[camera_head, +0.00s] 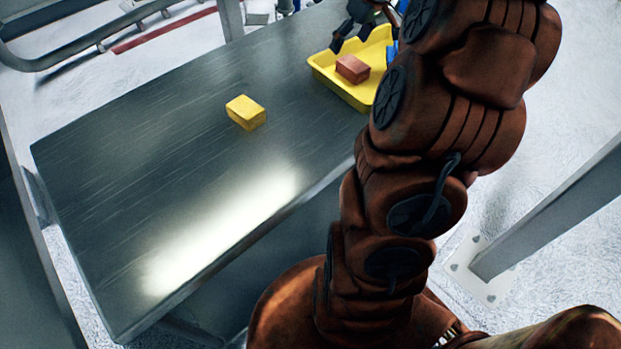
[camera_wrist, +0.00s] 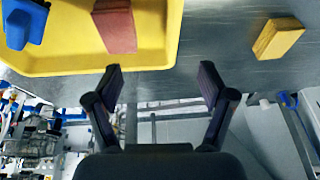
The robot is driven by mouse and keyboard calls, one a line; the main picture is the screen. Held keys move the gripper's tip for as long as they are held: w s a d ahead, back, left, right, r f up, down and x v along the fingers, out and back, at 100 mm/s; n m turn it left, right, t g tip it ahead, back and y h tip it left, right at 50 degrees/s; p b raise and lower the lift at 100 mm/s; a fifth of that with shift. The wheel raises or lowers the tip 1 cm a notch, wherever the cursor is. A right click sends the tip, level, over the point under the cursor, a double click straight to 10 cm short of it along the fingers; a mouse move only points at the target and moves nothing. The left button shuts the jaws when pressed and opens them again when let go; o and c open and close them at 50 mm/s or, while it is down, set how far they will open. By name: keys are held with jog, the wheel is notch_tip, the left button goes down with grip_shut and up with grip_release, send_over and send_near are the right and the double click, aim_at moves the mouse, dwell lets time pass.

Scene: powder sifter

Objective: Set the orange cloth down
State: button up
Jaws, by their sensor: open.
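The orange cloth (camera_head: 352,69) looks like a small folded reddish-orange block. It lies inside the yellow tray (camera_head: 333,84) at the back right of the metal table; it also shows in the wrist view (camera_wrist: 116,25). My gripper (camera_wrist: 160,76) is open, with nothing between its fingers. In the head view it is above the tray's far side, partly hidden by my arm. The cloth appears apart from both fingers.
A yellow block-like cloth (camera_head: 246,112) lies on the metal table (camera_head: 130,170), left of the tray. A blue item (camera_wrist: 24,22) is in the tray, partly hidden by my arm in the head view. The table's left and front are clear.

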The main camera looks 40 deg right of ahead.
jog(key=s+a+f+g+y, duration=0.1)
jog(key=s+a, duration=0.2)
jog(key=a, duration=0.8)
jog(key=s+a+f+g, duration=0.15)
jog(key=s+a, duration=0.25)
jog(key=a, duration=0.8)
jog(key=s+a+f+g, duration=0.1)
jog(key=s+a, duration=0.2)
jog(key=s, duration=0.3)
jog(key=s+a+f+g+h, duration=0.1)
jog(key=s+a+f, duration=0.1)
jog(key=s, duration=0.4)
jog(key=s+a+f+g, duration=0.1)
jog(key=s+a+f, duration=0.1)
jog(key=s+a, duration=0.2)
jog(key=s, duration=0.3)
jog(key=shift+a+h, duration=0.25)
jog(key=shift+h, duration=0.05)
notch_tip(320, 180, up, 4)
jog(key=p, duration=0.3)
jog(key=shift+f+p, duration=0.2)
jog(key=shift+p, duration=0.1)
